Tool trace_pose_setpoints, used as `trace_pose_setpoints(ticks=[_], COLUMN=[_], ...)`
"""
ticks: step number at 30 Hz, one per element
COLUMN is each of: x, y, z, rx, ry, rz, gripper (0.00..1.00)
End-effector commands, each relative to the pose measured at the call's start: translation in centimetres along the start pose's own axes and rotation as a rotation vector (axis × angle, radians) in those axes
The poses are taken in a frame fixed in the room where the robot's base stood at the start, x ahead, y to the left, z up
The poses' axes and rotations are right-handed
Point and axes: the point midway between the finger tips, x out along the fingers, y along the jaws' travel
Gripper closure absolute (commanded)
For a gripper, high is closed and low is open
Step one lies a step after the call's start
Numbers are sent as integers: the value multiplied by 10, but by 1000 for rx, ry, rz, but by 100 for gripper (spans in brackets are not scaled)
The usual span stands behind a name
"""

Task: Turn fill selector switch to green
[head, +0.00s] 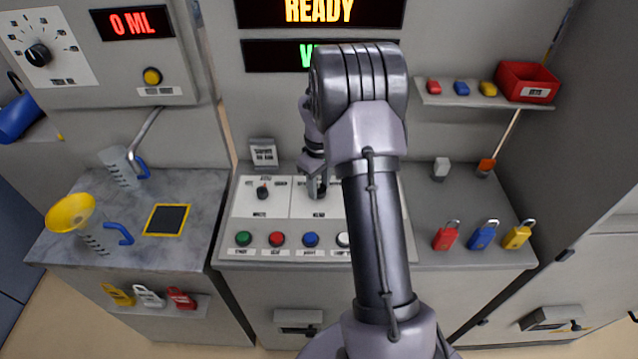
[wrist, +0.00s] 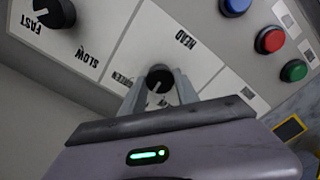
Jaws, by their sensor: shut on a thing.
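The switch between my fingers is a black round knob (wrist: 159,77) on a white panel. In the wrist view its label reads "HEAD" on one side, and a partly covered word ending in "REEN" on the other. A pale mark shows on the knob's lower part. My gripper (wrist: 160,88) is shut on this knob, one finger on each side. In the head view my gripper (head: 318,192) is down at the panel's middle section and largely covers the knob. Whether this is the fill selector cannot be read.
Another knob (head: 262,191) sits left; a FAST/SLOW knob (wrist: 55,12) sits beyond. Green (head: 243,239), red (head: 277,239) and blue (head: 310,240) buttons line the front edge. Padlocks (head: 483,236) stand right. A yellow funnel (head: 72,213) and jug (head: 120,168) stand left.

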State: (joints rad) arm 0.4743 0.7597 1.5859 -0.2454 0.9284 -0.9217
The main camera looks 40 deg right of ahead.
Motion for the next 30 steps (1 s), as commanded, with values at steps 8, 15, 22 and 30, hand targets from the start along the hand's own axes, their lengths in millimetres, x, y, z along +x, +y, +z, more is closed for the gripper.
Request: trace_pose_setpoints(ticks=[8, 15, 22, 30], x=[0, 0, 0, 0], y=[0, 0, 0, 0], z=[0, 0, 0, 0], rx=[257, 478, 657, 795], ry=[0, 1, 1, 1], rz=[0, 0, 1, 1], gripper=[100, 100, 100, 100])
